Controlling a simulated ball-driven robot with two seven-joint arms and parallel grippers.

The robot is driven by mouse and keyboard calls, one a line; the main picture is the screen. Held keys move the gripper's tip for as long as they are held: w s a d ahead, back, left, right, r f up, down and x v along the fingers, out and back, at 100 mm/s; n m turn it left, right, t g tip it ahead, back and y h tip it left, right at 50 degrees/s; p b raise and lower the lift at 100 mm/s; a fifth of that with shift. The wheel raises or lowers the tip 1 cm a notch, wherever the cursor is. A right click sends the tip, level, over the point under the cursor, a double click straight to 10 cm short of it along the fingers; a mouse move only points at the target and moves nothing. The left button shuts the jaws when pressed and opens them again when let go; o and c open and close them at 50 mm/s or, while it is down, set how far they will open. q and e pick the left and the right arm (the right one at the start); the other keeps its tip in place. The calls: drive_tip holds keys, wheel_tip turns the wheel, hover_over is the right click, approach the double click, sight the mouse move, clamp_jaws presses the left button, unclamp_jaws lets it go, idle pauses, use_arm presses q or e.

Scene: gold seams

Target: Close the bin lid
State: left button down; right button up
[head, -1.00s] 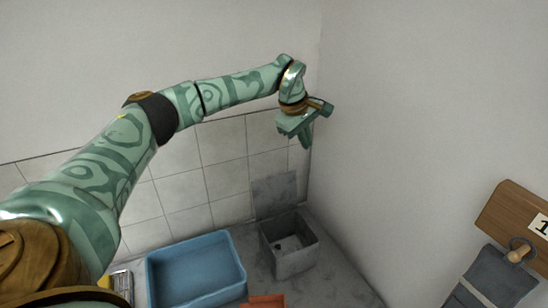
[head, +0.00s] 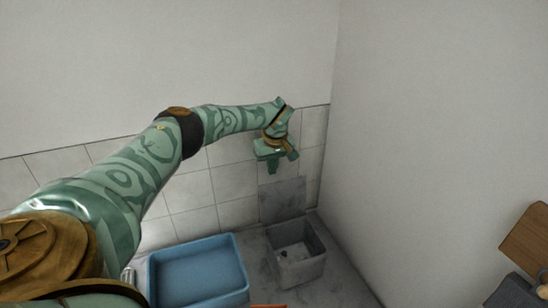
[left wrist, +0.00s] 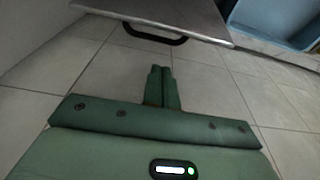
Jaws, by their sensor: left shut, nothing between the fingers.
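The grey bin (head: 297,272) stands on the counter by the back wall, its top open. Its grey lid (head: 282,198) stands up at the bin's back edge, near the tiles. In the left wrist view a grey panel (left wrist: 185,14), which looks like the lid, crosses the top with a black handle (left wrist: 153,34). My left gripper (head: 273,170) is above the lid in the head view and points down. Its fingers (left wrist: 161,88) are together and empty, with a visible gap to the handle in the wrist view. My right gripper is out of view.
A blue tray (head: 152,283) stands left of the bin and also shows in the left wrist view (left wrist: 240,19). The tiled back wall (head: 232,180) is close behind the lid. A plain side wall (head: 430,140) is to the right. A wooden board (head: 527,243) is at the right edge.

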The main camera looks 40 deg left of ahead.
sight(282, 199)
use_arm(q)
drive_tip(key=d, duration=0.1)
drive_tip(key=s+d+p, duration=0.1)
drive_tip(key=d, duration=0.1)
drive_tip(key=shift+s+d+f+p, duration=0.2)
drive_tip(key=shift+s+f+p, duration=0.2)
